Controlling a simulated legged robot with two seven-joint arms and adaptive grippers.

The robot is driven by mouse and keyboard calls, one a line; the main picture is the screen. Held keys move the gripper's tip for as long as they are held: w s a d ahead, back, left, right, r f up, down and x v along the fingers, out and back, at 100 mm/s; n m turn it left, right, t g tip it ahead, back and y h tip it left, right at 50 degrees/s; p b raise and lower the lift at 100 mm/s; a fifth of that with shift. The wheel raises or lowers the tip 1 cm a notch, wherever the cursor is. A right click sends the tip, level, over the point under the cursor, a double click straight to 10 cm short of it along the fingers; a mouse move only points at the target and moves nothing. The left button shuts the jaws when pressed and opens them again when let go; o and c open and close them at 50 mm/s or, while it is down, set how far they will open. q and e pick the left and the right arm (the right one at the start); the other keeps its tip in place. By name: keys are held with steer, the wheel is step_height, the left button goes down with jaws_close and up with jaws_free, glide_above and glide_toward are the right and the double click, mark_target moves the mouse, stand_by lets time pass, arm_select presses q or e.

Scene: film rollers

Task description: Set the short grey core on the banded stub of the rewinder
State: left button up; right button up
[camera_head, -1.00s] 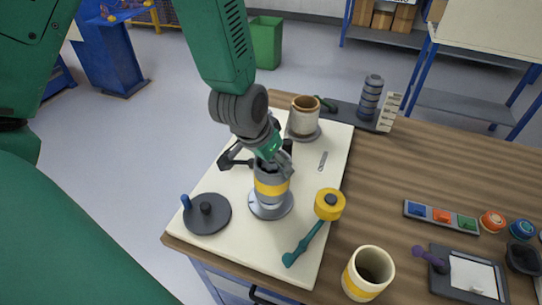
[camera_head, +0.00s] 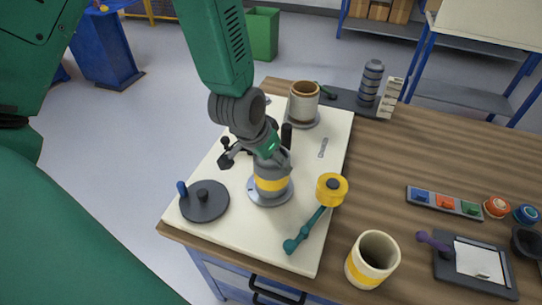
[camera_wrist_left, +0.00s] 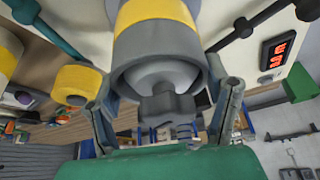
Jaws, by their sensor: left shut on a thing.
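The short grey core (camera_wrist_left: 122,82) fills the middle of the left wrist view, between the fingers of my left gripper (camera_wrist_left: 165,110). My left gripper also shows in the head view (camera_head: 258,160), shut on the core from above. The core sits around the upper end of the upright banded stub (camera_head: 271,184); a grey lobed knob (camera_wrist_left: 165,105) shows inside its open end. The stub's yellow band is just below the core. The stub stands on a round grey flange (camera_head: 284,195) of the pale rewinder panel (camera_head: 235,235). My fingers hide part of the core.
A dark disc (camera_head: 212,209) with a blue peg lies left of the stub, and a teal lever with a yellow head (camera_head: 331,190) lies right. A yellow-banded cream cup (camera_head: 370,265) stands front right.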

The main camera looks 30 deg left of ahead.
arm_select(q)
steer(key=shift+s+f, duration=0.35)
steer(key=shift+s, duration=0.05)
steer(key=o, duration=1.7)
steer(key=shift+f, duration=0.1)
steer(key=shift+w+a, duration=0.15)
steer(key=shift+w, duration=0.15)
steer(key=shift+v, duration=5.9)
steer(key=shift+w, duration=0.1)
